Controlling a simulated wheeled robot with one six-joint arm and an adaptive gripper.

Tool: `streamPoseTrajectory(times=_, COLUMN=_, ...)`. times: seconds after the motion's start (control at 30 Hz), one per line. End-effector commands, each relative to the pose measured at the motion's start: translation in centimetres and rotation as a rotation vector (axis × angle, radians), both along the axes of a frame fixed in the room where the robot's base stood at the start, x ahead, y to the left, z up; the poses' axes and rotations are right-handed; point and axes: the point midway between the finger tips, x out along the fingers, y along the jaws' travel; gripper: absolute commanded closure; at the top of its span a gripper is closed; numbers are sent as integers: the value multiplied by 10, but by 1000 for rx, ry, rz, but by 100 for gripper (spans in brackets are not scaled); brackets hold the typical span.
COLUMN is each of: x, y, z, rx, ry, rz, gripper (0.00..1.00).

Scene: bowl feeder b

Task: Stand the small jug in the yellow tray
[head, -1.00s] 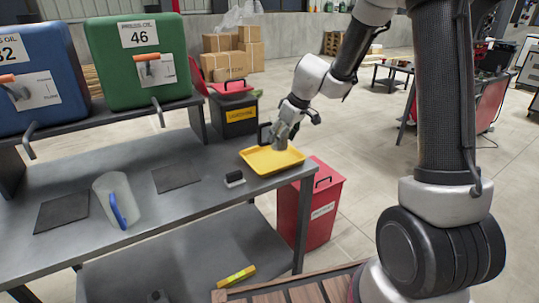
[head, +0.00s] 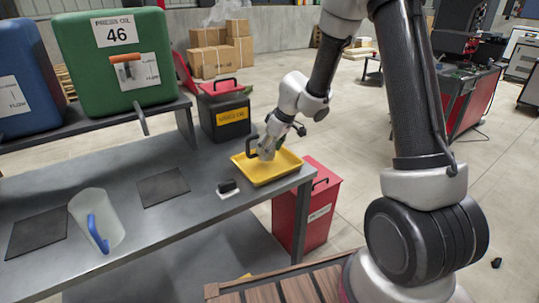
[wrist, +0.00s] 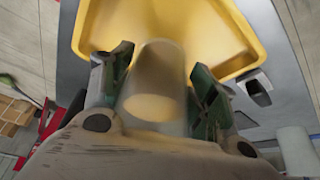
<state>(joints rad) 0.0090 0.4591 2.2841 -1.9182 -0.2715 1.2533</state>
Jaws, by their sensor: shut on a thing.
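The small jug (wrist: 157,88) is clear and translucent, and it is held between the two fingers of my gripper (wrist: 160,100) in the wrist view. In the head view my gripper (head: 264,146) is low over the yellow tray (head: 287,171), with the jug (head: 267,155) within the tray's outline. The jug looks about upright. I cannot tell whether its base touches the tray floor. The tray sits at the right end of the grey bench and also fills the top of the wrist view (wrist: 225,62).
A larger clear jug with a blue handle (head: 95,222) stands on the bench at left. A small black-and-white block (head: 228,188) lies just left of the tray. A black used-oil box (head: 226,120) stands behind, and a red bin (head: 305,207) stands past the bench end.

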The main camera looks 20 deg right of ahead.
Motion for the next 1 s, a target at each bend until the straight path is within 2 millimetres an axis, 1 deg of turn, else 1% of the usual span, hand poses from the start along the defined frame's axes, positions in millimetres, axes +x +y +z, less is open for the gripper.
streamPoseTrajectory(times=0.03, x=-1, y=1, z=-7, rx=0, ry=5, rz=0, gripper=70)
streamPoseTrajectory(times=0.23, x=0, y=1, z=-25, rx=0, ry=3, rz=0, gripper=70)
streamPoseTrajectory(times=0.67, x=0, y=0, z=-31, rx=-1, ry=2, rz=0, gripper=70)
streamPoseTrajectory(times=0.7, x=0, y=0, z=-31, rx=0, ry=1, rz=1, gripper=34)
streamPoseTrajectory(times=0.8, x=0, y=0, z=-31, rx=0, ry=1, rz=1, gripper=17)
streamPoseTrajectory(times=1.0, x=0, y=0, z=-30, rx=0, ry=1, rz=0, gripper=17)
